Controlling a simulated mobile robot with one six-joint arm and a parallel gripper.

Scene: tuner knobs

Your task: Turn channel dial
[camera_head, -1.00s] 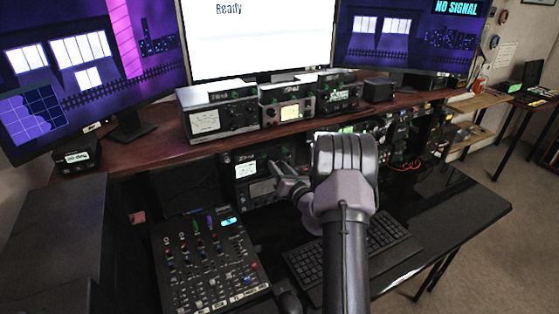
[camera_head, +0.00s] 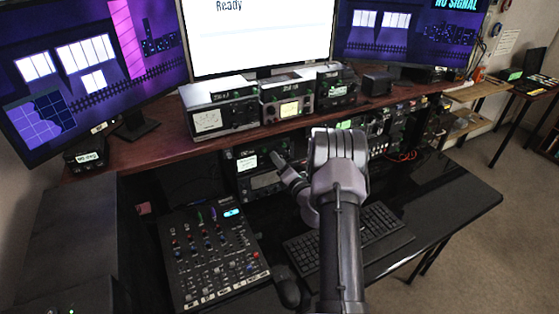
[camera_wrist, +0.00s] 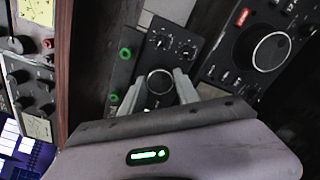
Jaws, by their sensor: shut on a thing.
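A round black dial with a pale rim (camera_wrist: 160,82) sits on a dark radio panel in the wrist view. My gripper (camera_wrist: 162,90) has one finger on each side of it and is shut on it. Two smaller knobs (camera_wrist: 175,45) are on the same panel, beyond the dial. I cannot read a label that names the channel dial. In the head view my gripper (camera_head: 279,161) reaches the front of the radio with a lit display (camera_head: 247,163) under the wooden shelf. The dial itself is hidden there.
A larger round knob (camera_wrist: 264,51) is on the neighbouring panel. Several radios stand on the wooden shelf (camera_head: 160,145) above. A mixer (camera_head: 210,255), a keyboard (camera_head: 375,228) and a mouse (camera_head: 287,290) lie on the black desk below. The desk's right part is clear.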

